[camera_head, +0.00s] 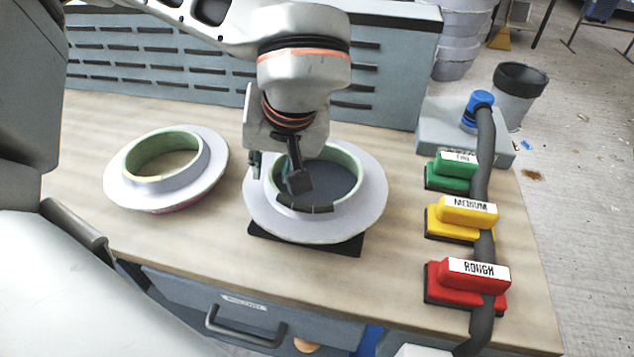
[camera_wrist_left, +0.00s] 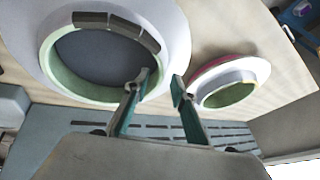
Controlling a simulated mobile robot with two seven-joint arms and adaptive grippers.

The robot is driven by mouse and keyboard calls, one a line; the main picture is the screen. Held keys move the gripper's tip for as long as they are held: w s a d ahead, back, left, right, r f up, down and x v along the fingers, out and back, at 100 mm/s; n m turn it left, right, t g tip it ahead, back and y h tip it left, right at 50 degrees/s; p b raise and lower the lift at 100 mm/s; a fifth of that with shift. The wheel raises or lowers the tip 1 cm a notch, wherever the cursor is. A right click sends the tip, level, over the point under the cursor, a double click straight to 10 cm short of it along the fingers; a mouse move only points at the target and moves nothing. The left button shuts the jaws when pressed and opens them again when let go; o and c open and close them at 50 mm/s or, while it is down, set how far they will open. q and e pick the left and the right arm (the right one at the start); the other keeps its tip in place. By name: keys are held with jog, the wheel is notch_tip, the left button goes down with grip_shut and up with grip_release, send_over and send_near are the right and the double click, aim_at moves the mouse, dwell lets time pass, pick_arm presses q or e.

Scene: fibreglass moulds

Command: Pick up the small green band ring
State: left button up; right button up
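Two pale flanged rings with green inner bands are on the workbench. The left ring (camera_head: 214,148) looks somewhat smaller and has a pinkish-red edge underneath; it also shows in the left wrist view (camera_wrist_left: 257,69). The right ring (camera_head: 262,212), also in the left wrist view (camera_wrist_left: 175,45), sits over a black base and has dark grey blocks along its front inner rim. My left gripper (camera_head: 277,178) is open at the right ring's rear-left wall. In the left wrist view, its fingers (camera_wrist_left: 163,85) straddle that wall, one inside and one outside. Contact cannot be told. My right gripper is not in view.
Green (camera_head: 455,172), yellow (camera_head: 464,216) and red (camera_head: 468,284) sanding blocks stand at the right, with a dark hose (camera_head: 486,150) beside them. A slotted grey panel (camera_head: 150,63) closes off the bench's back. Bare wood lies between the right ring and the blocks.

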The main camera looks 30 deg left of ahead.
pick_arm(q)
jog(key=shift+w+a+f, duration=0.1)
jog(key=shift+a+f, duration=0.15)
jog(key=shift+f, duration=0.4)
jog(key=shift+a+f, duration=0.1)
jog(key=shift+f, duration=0.05)
jog(key=shift+w, duration=0.1)
grip_shut()
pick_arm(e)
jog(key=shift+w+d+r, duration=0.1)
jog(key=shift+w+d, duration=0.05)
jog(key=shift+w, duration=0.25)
